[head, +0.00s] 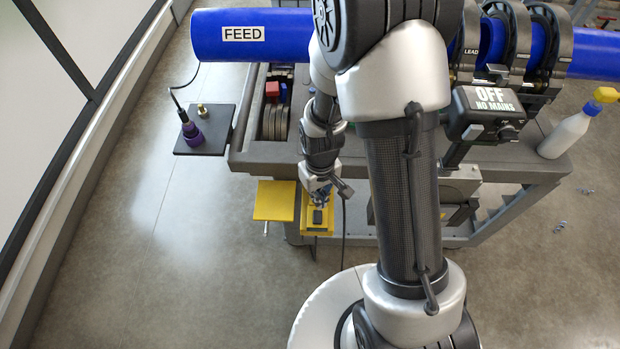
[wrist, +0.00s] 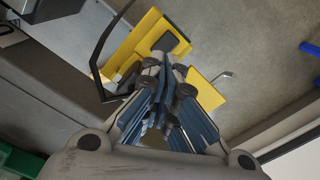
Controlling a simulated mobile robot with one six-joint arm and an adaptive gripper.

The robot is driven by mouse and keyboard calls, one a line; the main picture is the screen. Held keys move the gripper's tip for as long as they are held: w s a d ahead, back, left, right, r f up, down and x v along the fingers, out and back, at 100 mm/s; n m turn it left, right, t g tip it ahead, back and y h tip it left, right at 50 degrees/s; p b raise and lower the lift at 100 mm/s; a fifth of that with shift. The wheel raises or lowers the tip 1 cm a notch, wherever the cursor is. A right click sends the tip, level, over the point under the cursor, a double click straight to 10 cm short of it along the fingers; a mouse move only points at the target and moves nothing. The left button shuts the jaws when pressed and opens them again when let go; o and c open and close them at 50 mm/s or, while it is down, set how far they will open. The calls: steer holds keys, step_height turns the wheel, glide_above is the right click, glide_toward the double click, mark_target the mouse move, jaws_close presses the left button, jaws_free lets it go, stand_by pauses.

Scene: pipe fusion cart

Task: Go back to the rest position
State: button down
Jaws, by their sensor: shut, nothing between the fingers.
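My gripper (head: 319,198) points down over a small yellow box (head: 318,219) at the near side of the cart, in the head view. A dark block (head: 318,216) lies in or on that box, just below the fingertips. In the wrist view my gripper (wrist: 165,70) has its fingers together with nothing between them, and the yellow box (wrist: 145,40) shows beyond them. I cannot tell whether the fingertips touch the dark block. My arm is reached out forward and down.
The grey cart (head: 480,172) carries the blue FEED pipe (head: 290,40). A yellow plate (head: 274,201) sits left of the box. A white bottle (head: 567,133) stands at right. Floor at left is clear.

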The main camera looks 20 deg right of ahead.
steer(key=s+r+m+t, duration=0.1)
steer(key=s+r+t, duration=0.15)
steer(key=r, duration=0.95)
steer(key=s+r+m+t, duration=0.1)
steer(key=s+r, duration=0.3)
steer(key=r, duration=0.9)
steer(key=s+r+t, duration=0.1)
steer(key=s+r, duration=0.4)
steer(key=s, duration=0.3)
steer(key=shift+s, duration=0.3)
steer(key=shift+w, duration=0.1)
steer(key=w+f+n+g+p, duration=0.2)
steer(key=w+f+n, duration=0.55)
steer(key=w, duration=0.35)
steer(key=w+f+n+g, duration=0.1)
steer(key=w+f+n, duration=0.1)
steer(key=f, duration=0.5)
steer(key=w+a+f+n+g, duration=0.1)
steer(key=f+n, duration=0.3)
steer(key=f, duration=0.4)
steer(key=shift+w+p, duration=0.4)
steer(key=shift+w, duration=0.35)
